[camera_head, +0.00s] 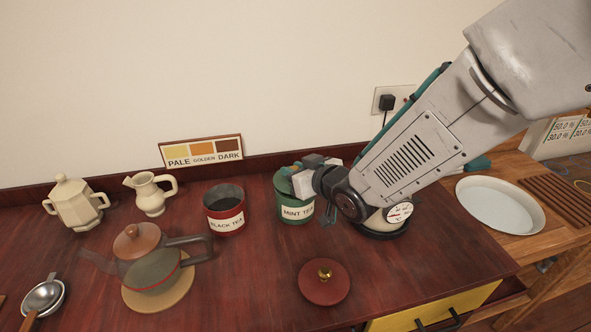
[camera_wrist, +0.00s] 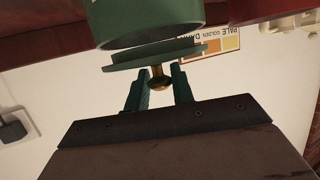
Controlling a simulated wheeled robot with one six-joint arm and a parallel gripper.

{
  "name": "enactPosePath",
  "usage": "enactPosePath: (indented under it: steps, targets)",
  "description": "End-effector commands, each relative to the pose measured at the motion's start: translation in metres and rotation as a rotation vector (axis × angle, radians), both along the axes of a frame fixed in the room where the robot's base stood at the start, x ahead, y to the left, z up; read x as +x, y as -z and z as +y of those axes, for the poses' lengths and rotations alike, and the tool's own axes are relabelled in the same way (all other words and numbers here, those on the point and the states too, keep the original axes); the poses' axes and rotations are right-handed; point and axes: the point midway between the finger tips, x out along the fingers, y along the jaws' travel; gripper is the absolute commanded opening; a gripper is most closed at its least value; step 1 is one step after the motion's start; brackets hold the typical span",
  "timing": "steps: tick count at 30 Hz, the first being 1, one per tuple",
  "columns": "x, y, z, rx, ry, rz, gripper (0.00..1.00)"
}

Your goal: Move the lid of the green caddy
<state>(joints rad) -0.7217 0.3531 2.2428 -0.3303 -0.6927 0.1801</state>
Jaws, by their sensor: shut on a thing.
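The green caddy (camera_head: 295,211), labelled MINT TEA, stands on the dark red counter, right of the red caddy. In the wrist view the caddy (camera_wrist: 150,22) appears at the top, upside down, with its open rim showing. Its green lid (camera_wrist: 125,61) is just off the rim, slightly tilted. My gripper (camera_wrist: 160,84) is shut on the lid's brass knob (camera_wrist: 159,79). In the head view my gripper (camera_head: 301,180) is at the caddy's top. It hides part of the rim, and the lid is hard to make out there.
The open red BLACK TEA caddy (camera_head: 225,213) stands close left. A red lid (camera_head: 323,283) lies in front. A glass teapot (camera_head: 152,262) sits on a round mat at left front. A white dish (camera_head: 500,205) is farther right.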

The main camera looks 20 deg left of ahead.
Motion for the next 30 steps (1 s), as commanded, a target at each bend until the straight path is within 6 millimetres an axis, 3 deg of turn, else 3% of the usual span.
enactPosePath:
  steps: [14,15,17,30]
  targets:
    - [0.000,0.009,-0.001,0.000,0.000,0.000,0.01]
    - [0.000,0.009,-0.001,0.000,0.000,0.000,0.32]
    - [0.000,0.008,-0.001,0.001,0.000,-0.001,0.46]
    - [-0.004,-0.001,-0.007,0.001,0.002,-0.002,0.46]
